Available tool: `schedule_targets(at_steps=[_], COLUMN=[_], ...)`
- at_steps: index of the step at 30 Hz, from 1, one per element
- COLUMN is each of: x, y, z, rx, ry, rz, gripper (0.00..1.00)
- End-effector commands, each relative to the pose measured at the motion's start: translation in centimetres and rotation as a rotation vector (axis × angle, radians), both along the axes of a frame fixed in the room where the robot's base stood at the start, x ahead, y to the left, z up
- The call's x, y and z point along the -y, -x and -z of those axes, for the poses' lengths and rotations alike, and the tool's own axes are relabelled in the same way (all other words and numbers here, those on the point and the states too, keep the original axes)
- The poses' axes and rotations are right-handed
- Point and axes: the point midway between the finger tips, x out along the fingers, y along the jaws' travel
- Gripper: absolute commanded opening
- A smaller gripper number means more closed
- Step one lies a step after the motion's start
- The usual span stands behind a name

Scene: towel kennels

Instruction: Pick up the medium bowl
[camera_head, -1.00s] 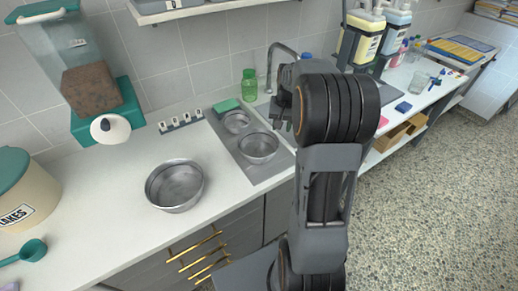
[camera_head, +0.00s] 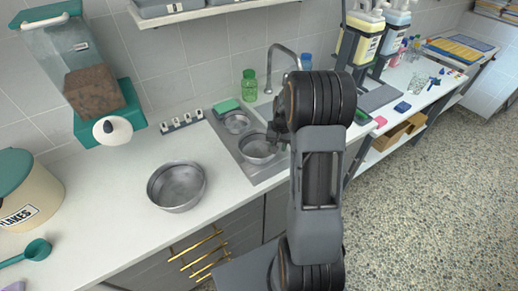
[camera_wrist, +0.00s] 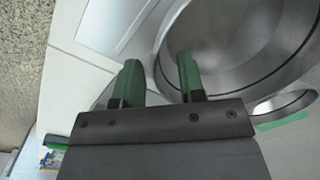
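Three steel bowls show in the head view. The medium bowl (camera_head: 254,149) sits upright on the grey drainboard, between the large bowl (camera_head: 176,190) on the counter and the small bowl (camera_head: 236,122) near the wall. My gripper (camera_head: 274,138) is over the medium bowl's right side, and my arm hides part of that rim. In the wrist view the medium bowl (camera_wrist: 235,40) fills the upper right. My gripper (camera_wrist: 158,80) is open there, its green-tipped fingers apart, one over the bowl's near wall and one outside it. Contact with the rim cannot be told.
A green sponge (camera_head: 227,106) lies behind the small bowl. A green bottle (camera_head: 249,83) and the tap (camera_head: 280,62) stand behind the drainboard. A dispenser (camera_head: 97,85) hangs on the wall. The counter around the large bowl is mostly clear.

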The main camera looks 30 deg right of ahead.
Motion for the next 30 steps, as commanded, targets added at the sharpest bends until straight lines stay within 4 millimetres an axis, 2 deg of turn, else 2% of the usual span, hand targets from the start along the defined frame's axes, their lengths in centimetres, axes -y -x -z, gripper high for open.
schedule_targets(at_steps=[5, 17, 30], x=[-0.02, -0.02, -0.02], y=[0.00, 0.00, 0.01], z=[0.02, -0.02, -0.06], rx=[0.000, 0.000, 0.000], ry=[0.000, 0.000, 0.000], rz=[0.000, 0.000, 0.000], gripper=[0.37, 0.00, 0.00])
